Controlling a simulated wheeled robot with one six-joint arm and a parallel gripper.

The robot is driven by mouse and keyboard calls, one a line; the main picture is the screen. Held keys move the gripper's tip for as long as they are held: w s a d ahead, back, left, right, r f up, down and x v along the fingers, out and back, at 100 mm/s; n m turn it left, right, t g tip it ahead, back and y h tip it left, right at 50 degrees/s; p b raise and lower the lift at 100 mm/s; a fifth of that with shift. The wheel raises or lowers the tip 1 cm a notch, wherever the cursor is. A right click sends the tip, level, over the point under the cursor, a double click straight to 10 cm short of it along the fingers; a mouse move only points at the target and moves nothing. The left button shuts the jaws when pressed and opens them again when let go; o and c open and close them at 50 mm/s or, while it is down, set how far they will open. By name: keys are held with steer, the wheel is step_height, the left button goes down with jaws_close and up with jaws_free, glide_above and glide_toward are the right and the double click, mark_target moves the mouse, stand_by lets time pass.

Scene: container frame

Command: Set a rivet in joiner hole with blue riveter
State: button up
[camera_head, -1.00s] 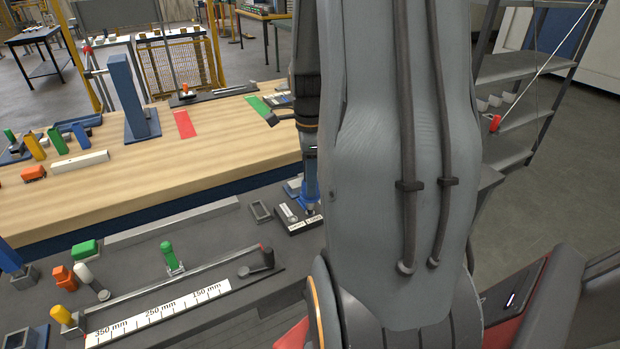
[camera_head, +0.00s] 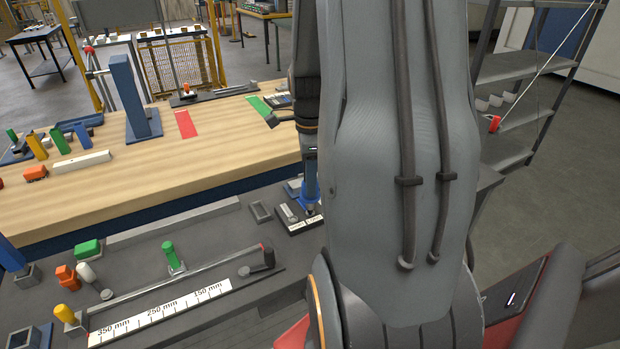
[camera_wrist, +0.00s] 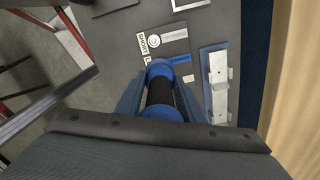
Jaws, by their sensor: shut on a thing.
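My gripper (camera_wrist: 160,95) is shut on the blue riveter (camera_wrist: 160,70), a tool with blue collars around a black grip. In the wrist view it points down over a dark block (camera_wrist: 172,46) with white and blue labels. In the head view the riveter (camera_head: 310,188) hangs upright, its tip close to the dark labelled block (camera_head: 297,221); I cannot tell whether they touch. A pale metal piece with a hole, perhaps the joiner (camera_wrist: 218,82), lies in a blue holder (camera_wrist: 207,58) to the right. The riveter's tip and any rivet are hidden in the wrist view.
A white ruler (camera_head: 165,312) and a rail (camera_head: 165,278) lie on the grey bench. A green-topped tool (camera_head: 170,255), an orange one (camera_head: 66,275) and a yellow one (camera_head: 66,313) stand left. A small grey tray (camera_head: 261,212) is beside the labelled block. The wooden table (camera_head: 200,150) is behind.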

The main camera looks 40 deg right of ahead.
steer(key=shift+f+b, duration=0.45)
steer(key=shift+f, duration=0.45)
stand_by(0.6)
steer(key=shift+r+p, duration=3.1)
steer(key=shift+r, duration=0.7)
